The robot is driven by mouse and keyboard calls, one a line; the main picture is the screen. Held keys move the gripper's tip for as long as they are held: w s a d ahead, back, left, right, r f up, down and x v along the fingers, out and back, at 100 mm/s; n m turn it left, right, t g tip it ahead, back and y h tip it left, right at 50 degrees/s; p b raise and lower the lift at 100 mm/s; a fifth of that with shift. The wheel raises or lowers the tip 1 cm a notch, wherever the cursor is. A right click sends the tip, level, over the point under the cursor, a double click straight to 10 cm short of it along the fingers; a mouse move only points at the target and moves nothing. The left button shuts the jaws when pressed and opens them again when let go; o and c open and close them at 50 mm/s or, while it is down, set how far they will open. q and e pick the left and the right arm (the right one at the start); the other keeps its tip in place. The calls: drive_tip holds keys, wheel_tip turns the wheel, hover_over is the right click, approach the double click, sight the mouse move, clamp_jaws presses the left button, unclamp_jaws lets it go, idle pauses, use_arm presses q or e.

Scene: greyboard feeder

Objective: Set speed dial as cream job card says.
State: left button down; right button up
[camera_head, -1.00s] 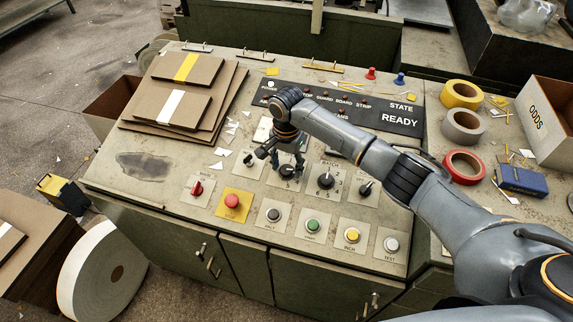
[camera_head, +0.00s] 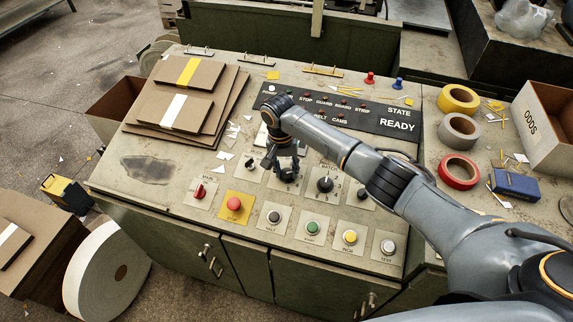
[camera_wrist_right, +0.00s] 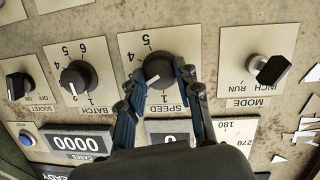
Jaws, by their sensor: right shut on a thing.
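The speed dial (camera_wrist_right: 158,68) is a round black knob on a cream plate, upside down in the right wrist view. Its white mark points to the lower left there; I cannot tell which number it meets, as the fingers cover part of the scale. My right gripper (camera_wrist_right: 159,84) is shut on the knob, one finger on each side. I cannot make out a cream job card in these views. My left gripper is not in view.
The batch dial (camera_head: 325,184) and mode switch (camera_wrist_right: 268,68) flank the speed dial. Push buttons, including a red one (camera_head: 234,204), line the front. Cardboard sheets (camera_head: 178,100) lie at the left, tape rolls (camera_head: 459,131) at the right. The state panel (camera_head: 398,124) reads READY.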

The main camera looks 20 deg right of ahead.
drive_tip(key=n+p, duration=0.1)
drive_tip(key=n, duration=0.2)
drive_tip(key=n+h+p, duration=0.1)
drive_tip(key=n+p, duration=0.1)
drive_tip(key=n, duration=0.1)
drive_tip(key=shift+a+h, duration=0.15)
drive_tip(key=shift+h, duration=0.15)
drive_tip(key=n+h+p, duration=0.1)
drive_tip(key=n+p, duration=0.1)
drive_tip(key=n, duration=0.3)
drive_tip(key=shift+s+n+t, duration=0.1)
drive_tip(key=shift+n+t, duration=0.3)
drive_tip(key=shift+a, duration=0.1)
drive_tip(key=o, duration=1.2)
drive_tip(key=shift+c, duration=0.2)
drive_tip(key=v, duration=1.2)
drive_tip(key=shift+f, duration=0.15)
